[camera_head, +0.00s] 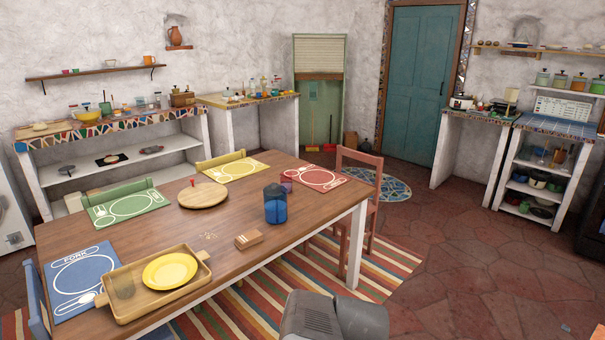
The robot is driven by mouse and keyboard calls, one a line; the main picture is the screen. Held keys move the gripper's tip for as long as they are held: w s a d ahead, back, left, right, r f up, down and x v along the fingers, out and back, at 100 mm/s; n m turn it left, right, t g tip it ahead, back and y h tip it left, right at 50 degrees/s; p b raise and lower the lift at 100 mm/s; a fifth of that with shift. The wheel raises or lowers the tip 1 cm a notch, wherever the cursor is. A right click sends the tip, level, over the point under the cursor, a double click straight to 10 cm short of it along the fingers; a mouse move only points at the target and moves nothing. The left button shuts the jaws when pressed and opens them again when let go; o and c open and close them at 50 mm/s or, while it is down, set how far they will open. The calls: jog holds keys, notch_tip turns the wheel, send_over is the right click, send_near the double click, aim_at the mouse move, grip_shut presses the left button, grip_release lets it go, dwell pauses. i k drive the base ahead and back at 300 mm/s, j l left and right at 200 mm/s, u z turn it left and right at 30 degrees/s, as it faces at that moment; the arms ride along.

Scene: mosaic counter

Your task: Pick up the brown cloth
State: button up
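No clearly recognisable brown cloth shows. A small brown block-like item (249,240) lies on the wooden table near its front edge, left of and nearer than a blue lidded jar (276,206). I cannot tell whether it is folded cloth or something solid. A grey part of my arm shows at the bottom edge, in front of the table. My gripper's fingers are not in view.
The table (222,226) holds several coloured placemats, a round wooden board (203,195) and a wooden tray (129,310) with a yellow plate (170,270). A red chair (363,215) stands at its right end. Tiled floor (460,255) is open to the right.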

aim_at(247, 240)
jog(key=i+j+z, duration=0.35)
jog(key=i+j, duration=0.25)
jog(key=i+j+z, duration=0.35)
jog(key=i+j, duration=0.4)
